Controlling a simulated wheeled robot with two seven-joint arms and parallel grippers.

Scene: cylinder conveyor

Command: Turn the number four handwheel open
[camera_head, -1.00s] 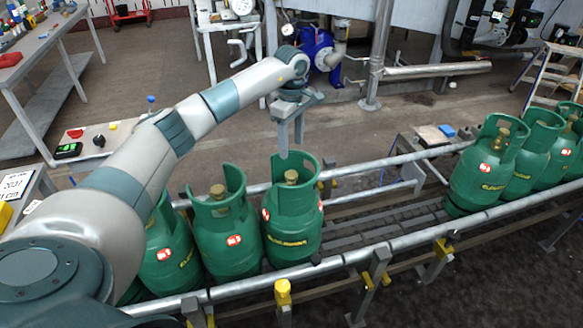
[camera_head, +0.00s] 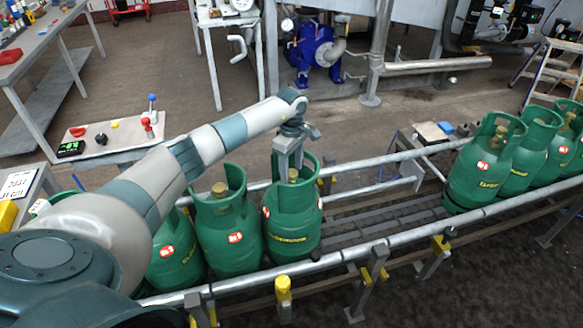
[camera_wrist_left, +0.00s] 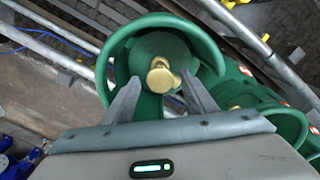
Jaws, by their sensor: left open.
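Green gas cylinders stand in a row on the conveyor. My left gripper (camera_head: 291,165) points down over the front cylinder (camera_head: 291,225) of the near group, its fingers inside the collar. In the left wrist view the open fingers (camera_wrist_left: 163,95) stand on either side of the brass valve handwheel (camera_wrist_left: 163,77), apart from it as far as I can tell. The handwheel also shows in the head view (camera_head: 292,174), partly behind the gripper. No number four is legible on it. My right gripper is not in view.
Another cylinder (camera_head: 228,228) stands close to the left of the front one. A further group (camera_head: 484,170) stands to the right, with bare conveyor (camera_head: 380,222) between. Metal guide rails (camera_head: 360,253) run along both sides. A control panel (camera_head: 105,138) stands at the left.

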